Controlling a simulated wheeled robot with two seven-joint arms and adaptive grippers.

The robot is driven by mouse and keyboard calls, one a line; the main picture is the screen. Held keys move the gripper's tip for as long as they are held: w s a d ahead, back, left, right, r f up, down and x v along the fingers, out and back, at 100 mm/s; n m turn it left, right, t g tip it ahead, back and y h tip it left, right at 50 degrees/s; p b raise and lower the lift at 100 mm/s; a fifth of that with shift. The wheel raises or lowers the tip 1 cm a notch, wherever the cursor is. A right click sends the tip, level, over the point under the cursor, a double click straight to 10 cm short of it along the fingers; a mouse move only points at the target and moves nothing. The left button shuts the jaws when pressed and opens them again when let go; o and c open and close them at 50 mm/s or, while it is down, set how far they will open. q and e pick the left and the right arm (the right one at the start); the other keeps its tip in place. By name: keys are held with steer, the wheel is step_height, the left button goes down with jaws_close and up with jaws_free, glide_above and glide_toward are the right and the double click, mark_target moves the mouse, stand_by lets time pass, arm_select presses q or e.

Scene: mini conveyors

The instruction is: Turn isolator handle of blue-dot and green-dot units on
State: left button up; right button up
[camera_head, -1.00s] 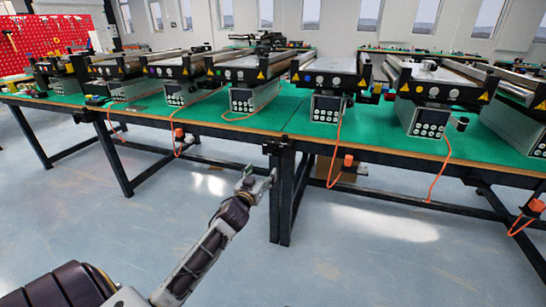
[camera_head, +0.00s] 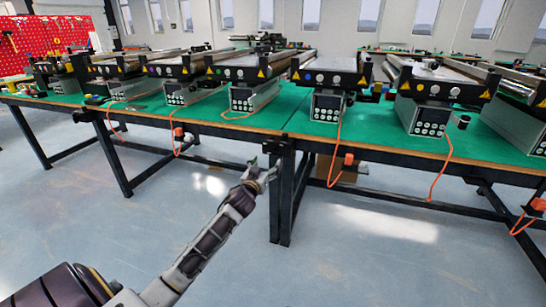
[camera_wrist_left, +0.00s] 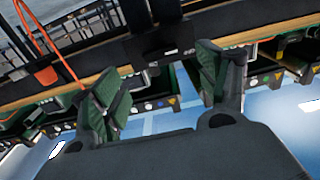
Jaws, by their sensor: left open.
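The blue-dot unit (camera_head: 330,79) is a mini conveyor on the green bench, right of the picture's middle in the head view. The green-dot unit (camera_head: 243,73) stands to its left. Their isolator handles are too small to tell apart, and I cannot read their positions. My left gripper (camera_head: 264,168) is low in front of the bench edge, below both units and near the dark bench leg. It is open and empty; its two green-padded fingers stand apart in the left wrist view (camera_wrist_left: 162,92). My right gripper is not in view.
More conveyors stand in a row along the green bench (camera_head: 285,125). Orange cables (camera_head: 333,150) hang over its front edge. Dark bench legs (camera_head: 289,200) stand close to my left gripper. The floor (camera_head: 370,240) in front is clear.

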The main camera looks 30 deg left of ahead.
mark_target(273, 154)
arm_select(q)
steer(key=shift+b+x, duration=0.6)
steer(key=shift+x, duration=2.55)
steer(key=shift+b+x, duration=0.5)
steer(key=shift+x, duration=0.3)
steer(key=shift+w+a, duration=0.1)
steer(key=shift+w, duration=0.3)
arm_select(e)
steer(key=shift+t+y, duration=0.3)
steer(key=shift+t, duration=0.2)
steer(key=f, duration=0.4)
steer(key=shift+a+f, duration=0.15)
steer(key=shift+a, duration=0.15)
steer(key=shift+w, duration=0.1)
